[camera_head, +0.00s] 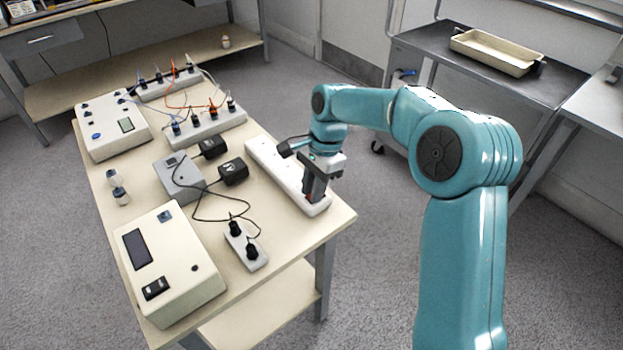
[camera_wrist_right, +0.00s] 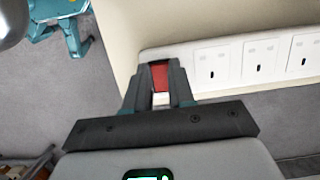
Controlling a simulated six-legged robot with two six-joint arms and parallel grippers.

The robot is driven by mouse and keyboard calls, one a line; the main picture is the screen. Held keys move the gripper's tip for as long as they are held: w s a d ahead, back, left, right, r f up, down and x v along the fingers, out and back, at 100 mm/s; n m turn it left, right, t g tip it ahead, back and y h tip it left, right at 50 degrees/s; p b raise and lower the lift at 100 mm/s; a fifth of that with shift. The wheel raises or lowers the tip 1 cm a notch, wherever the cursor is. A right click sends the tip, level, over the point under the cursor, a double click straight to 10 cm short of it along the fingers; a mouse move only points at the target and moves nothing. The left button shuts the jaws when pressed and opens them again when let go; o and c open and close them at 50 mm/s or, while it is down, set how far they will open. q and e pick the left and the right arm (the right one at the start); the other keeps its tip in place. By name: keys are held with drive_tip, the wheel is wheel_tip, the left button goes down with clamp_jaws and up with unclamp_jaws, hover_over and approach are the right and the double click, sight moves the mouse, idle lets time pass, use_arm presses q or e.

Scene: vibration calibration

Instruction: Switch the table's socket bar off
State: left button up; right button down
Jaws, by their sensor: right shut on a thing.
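The table's socket bar (camera_head: 268,165) is a long white strip lying along the right edge of the cream table (camera_head: 285,240). In the right wrist view the bar (camera_wrist_right: 222,66) shows a row of square sockets and, at its end, a red switch (camera_wrist_right: 160,76). My right gripper (camera_head: 314,192) points down at the near end of the bar. In the right wrist view its dark fingers (camera_wrist_right: 160,68) are shut with the red switch between them. The head view does not show the switch, as the gripper covers it. My left gripper is not in view.
Black power adapters (camera_head: 233,171), a grey box (camera_head: 179,178), a small two-plug strip (camera_head: 246,248) and a cream instrument (camera_head: 168,262) stand left of the bar. Plugged strips (camera_head: 207,131) and another instrument (camera_head: 113,126) are at the back. A grey cart (camera_head: 440,50) holds a tray (camera_head: 497,50).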

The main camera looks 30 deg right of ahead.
idle(0.3)
drive_tip(key=c, duration=1)
unclamp_jaws()
drive_tip(key=shift+o, duration=0.2)
drive_tip(key=p+v, duration=0.4)
drive_tip(key=v, duration=1.2)
drive_tip(key=shift+d, duration=0.2)
drive_tip(key=shift+s+r, duration=0.1)
